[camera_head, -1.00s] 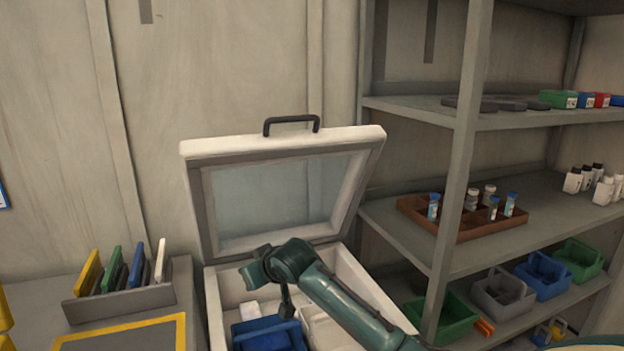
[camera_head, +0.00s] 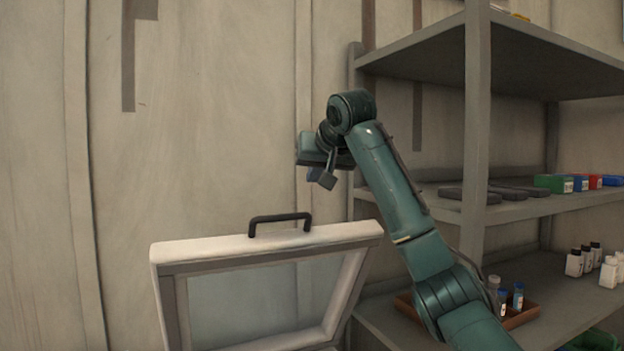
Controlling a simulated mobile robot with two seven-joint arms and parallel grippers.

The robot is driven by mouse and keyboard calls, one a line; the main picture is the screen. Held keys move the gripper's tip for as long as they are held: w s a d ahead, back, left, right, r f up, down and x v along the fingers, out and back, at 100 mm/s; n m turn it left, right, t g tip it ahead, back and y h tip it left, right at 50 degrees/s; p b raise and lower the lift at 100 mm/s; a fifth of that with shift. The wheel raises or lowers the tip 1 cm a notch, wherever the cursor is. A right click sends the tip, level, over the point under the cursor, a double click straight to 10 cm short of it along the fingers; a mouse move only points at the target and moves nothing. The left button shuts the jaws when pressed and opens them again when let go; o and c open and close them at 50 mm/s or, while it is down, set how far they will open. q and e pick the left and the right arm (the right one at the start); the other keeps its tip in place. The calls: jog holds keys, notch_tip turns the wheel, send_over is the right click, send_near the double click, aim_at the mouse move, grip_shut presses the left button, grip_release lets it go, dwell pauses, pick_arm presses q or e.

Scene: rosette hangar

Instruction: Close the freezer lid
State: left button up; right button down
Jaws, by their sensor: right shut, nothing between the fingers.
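The freezer lid (camera_head: 262,246) stands open and raised, a white frame with a grey inner border and a bluish panel. A dark handle (camera_head: 280,222) sits on its top edge. The freezer's body is below the view. My right gripper (camera_head: 322,180) is shut and empty. It shows above and a little to the right of the handle, apart from it. My right arm comes up from the lower right and covers part of the shelf. My left gripper is not in view.
A grey shelf rack (camera_head: 474,140) stands close on the right, with a brown tray of vials (camera_head: 520,316), white bottles (camera_head: 590,262) and small coloured boxes (camera_head: 570,183). A pale panelled wall (camera_head: 210,130) is behind the lid. The space left of the lid looks clear.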

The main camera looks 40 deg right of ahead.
jog(key=p+x, duration=0.2)
jog(key=x, duration=0.5)
jog(key=shift+s+a+f, duration=0.15)
jog(key=shift+s+f, duration=0.05)
jog(key=shift+f, duration=0.3)
jog(key=shift+s+a+f, duration=0.15)
jog(key=shift+s+f, duration=0.05)
jog(key=shift+f, duration=0.3)
jog(key=shift+s+a+f, duration=0.35)
jog(key=shift+s+f, duration=0.15)
jog(key=shift+s, duration=0.2)
jog(key=shift+f, duration=0.1)
